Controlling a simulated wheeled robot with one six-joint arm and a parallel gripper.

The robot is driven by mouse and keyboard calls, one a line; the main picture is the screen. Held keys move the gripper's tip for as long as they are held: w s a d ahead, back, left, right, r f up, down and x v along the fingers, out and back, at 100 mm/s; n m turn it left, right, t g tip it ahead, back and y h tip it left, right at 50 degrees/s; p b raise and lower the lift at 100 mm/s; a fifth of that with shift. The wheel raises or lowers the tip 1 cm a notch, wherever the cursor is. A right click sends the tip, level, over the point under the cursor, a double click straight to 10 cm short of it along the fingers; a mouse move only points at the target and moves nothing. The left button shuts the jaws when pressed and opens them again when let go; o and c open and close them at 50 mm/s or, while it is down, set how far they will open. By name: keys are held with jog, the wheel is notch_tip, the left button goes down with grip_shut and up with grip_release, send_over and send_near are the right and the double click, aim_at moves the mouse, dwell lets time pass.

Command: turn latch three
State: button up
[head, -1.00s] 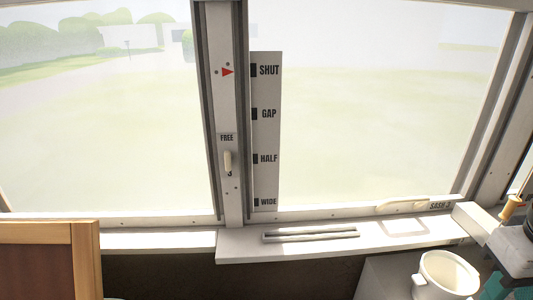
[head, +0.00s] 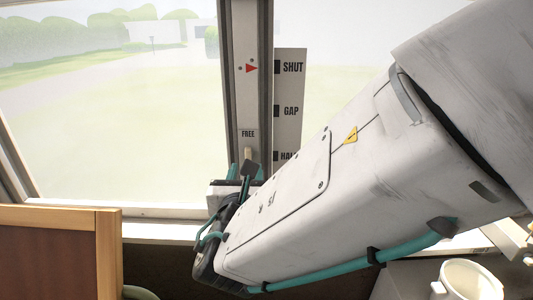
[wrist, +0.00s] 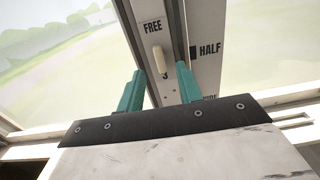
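The latch is a small cream lever on the grey window post, under the label FREE. In the wrist view the latch (wrist: 159,60) hangs downward, tilted slightly in the picture. My gripper (wrist: 160,70) is open, its two teal fingers apart on either side below the latch, with nothing seen between them. I cannot tell whether the fingertips reach the latch in depth. In the head view only the top of the latch (head: 248,153) shows above my gripper (head: 247,170); my arm hides the lower post and most of the sill.
A scale strip (head: 290,90) marked SHUT, GAP and HALF stands right of the post, with a red pointer (head: 251,68) beside SHUT. A wooden panel (head: 60,245) stands at lower left. A cream mug (head: 467,280) stands at lower right.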

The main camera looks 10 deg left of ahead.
aim_at(248, 155)
jog(key=x, duration=0.7)
jog(key=shift+w+a, duration=0.2)
grip_shut()
